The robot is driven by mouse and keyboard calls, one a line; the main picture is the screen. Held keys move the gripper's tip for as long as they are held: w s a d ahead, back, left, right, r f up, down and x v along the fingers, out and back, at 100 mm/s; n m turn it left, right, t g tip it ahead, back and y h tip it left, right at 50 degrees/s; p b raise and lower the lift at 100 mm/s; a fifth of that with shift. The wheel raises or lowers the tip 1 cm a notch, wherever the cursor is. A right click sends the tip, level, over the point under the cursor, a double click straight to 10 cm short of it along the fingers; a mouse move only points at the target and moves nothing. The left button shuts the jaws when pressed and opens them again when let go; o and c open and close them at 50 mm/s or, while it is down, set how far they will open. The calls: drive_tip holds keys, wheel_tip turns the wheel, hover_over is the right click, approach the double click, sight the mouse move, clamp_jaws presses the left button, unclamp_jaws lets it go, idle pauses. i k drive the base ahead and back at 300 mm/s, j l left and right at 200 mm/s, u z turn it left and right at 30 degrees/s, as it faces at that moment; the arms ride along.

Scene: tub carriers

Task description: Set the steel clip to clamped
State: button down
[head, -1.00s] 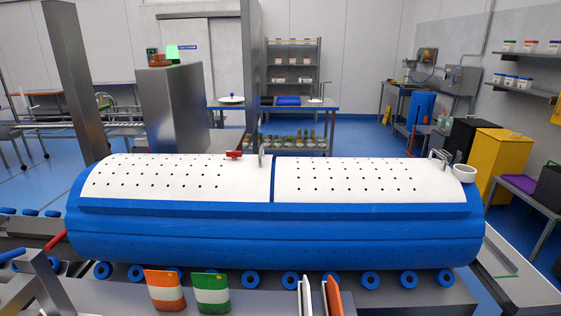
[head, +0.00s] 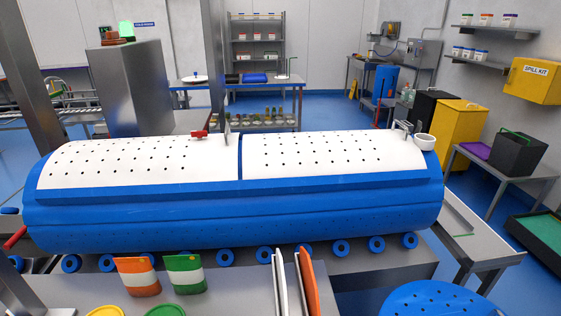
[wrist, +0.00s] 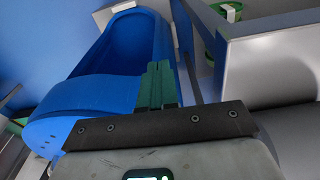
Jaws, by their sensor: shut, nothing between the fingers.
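A long blue tub carrier (head: 230,215) with two white perforated lid panels (head: 330,150) lies across the head view. A small bent steel fitting (head: 403,128) stands at its top right end, and an upright steel plate (head: 227,128) stands near the middle. I cannot tell which is the steel clip, or its setting. My gripper (wrist: 158,72) shows only in the wrist view, its green fingers shut and empty. It points toward an open blue trough-like shell (wrist: 125,55). No clip can be made out there.
A red handle (head: 199,134) and a white cup (head: 425,142) sit on the carrier's top. Orange (head: 138,277) and green (head: 186,275) packs stand in front. A blue perforated shape (head: 440,300) is at the lower right. Blue floor (head: 345,108) is open behind the carrier.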

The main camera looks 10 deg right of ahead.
sight(418, 129)
drive_tip(key=z, duration=2.85)
drive_tip(key=i+z, duration=0.1)
drive_tip(key=i, duration=0.85)
drive_tip(key=i+l+u, duration=0.15)
drive_tip(key=i, duration=0.7)
drive_tip(key=i+j+u, duration=0.1)
drive_tip(key=i+u, duration=0.5)
drive_tip(key=u, duration=0.15)
drive_tip(key=i+u, duration=0.4)
drive_tip(key=i+l+u, duration=0.15)
drive_tip(key=u, duration=0.2)
drive_tip(key=i+j+u, duration=0.15)
drive_tip(key=u, duration=0.3)
drive_tip(key=i+j+u, duration=0.1)
drive_tip(key=i+u, duration=0.45)
drive_tip(key=u, duration=0.3)
drive_tip(key=i+u, duration=0.25)
drive_tip(key=u, duration=0.2)
drive_tip(key=i+u, duration=0.3)
drive_tip(key=i+l, duration=0.05)
